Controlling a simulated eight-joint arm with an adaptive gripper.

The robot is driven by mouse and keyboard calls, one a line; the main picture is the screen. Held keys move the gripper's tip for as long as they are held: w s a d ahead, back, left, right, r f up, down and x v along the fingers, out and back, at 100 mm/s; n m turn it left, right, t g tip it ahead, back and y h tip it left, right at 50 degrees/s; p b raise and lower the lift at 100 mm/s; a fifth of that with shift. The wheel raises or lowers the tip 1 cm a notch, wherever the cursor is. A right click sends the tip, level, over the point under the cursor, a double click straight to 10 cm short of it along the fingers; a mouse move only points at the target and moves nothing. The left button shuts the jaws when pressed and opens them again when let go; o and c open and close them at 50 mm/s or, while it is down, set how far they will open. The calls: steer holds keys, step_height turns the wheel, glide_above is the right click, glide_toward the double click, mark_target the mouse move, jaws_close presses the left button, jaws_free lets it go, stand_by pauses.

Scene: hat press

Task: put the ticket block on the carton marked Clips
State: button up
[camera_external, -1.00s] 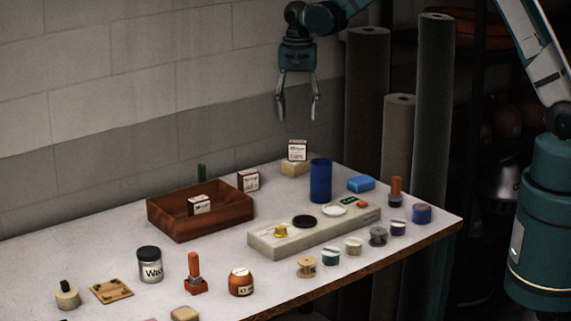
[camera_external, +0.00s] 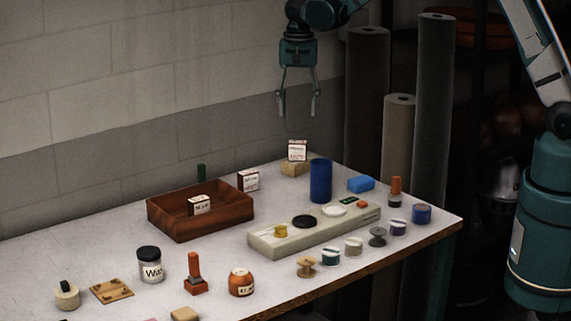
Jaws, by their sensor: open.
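My gripper (camera_external: 298,115) is open and empty, pointing down in the air above the far end of the table. Below it, a small white and dark red carton (camera_external: 297,150) sits on a tan block (camera_external: 294,169). A similar carton (camera_external: 248,181) stands beside the wooden tray, and another carton (camera_external: 199,205) is inside the tray. The labels are too small to read, so I cannot tell which carton is marked Clips. I cannot tell for sure which thing is the ticket block; another tan block (camera_external: 185,314) lies at the front edge of the picture.
The wooden tray (camera_external: 215,228) stands at the back. A blue cylinder (camera_external: 320,181) and a blue block (camera_external: 361,184) are right of the tan block. A long pale board (camera_external: 292,245) holds small items. Several spools line the front edge. Jars and stamps stand at left.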

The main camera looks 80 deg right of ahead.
steer(key=s+a+r+n+t, duration=0.1)
steer(key=s+a+r+n, duration=0.25)
steer(key=a+r, duration=0.3)
steer(key=s+a+r+n+t, duration=0.1)
steer(key=s+a+r+n, duration=0.1)
steer(key=s+a+r, duration=0.5)
steer(key=s+a+r+n+t, duration=0.1)
steer(key=s+a+r+n, duration=0.15)
steer(key=a+r, duration=0.45)
steer(key=s+a+f+n+t, duration=0.2)
steer(key=s+a+n, duration=0.7)
steer(key=s+a, duration=0.9)
steer(key=shift+s+n+t, duration=0.4)
steer(key=shift+s+t, duration=0.7)
steer(key=shift+s, duration=0.35)
steer(key=shift+f, duration=0.1)
